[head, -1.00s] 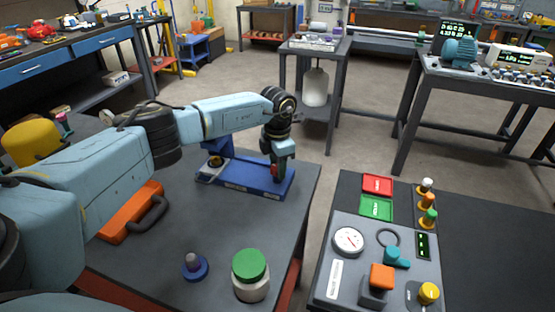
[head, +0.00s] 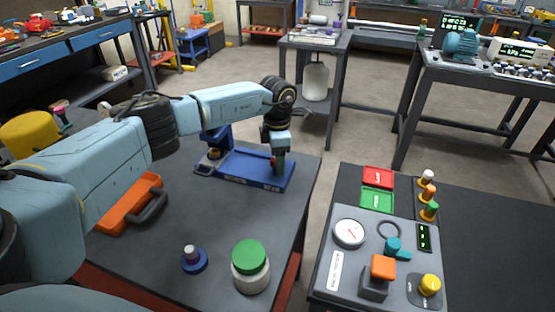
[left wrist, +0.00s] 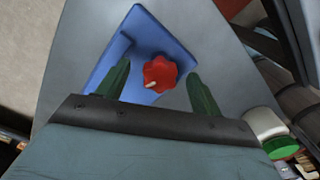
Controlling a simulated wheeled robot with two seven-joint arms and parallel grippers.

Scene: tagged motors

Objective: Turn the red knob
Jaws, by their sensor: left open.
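The red knob (left wrist: 160,74) is lobed and has a pale pointer mark. It sits on a blue base (left wrist: 145,40), which also shows in the head view (head: 235,160) on the dark table. My left gripper (left wrist: 158,80) is open, with one green finger on each side of the knob in the left wrist view. Gaps show between the fingers and the knob; whether the fingertips are level with it I cannot tell. In the head view the left gripper (head: 279,160) points down over the base's right end and mostly hides the knob. My right gripper is not in view.
A green-lidded jar (head: 250,268), a small blue peg stand (head: 194,260) and an orange case (head: 130,205) are on the same table. A control panel (head: 345,285) with buttons and a gauge stands to the right, across a gap.

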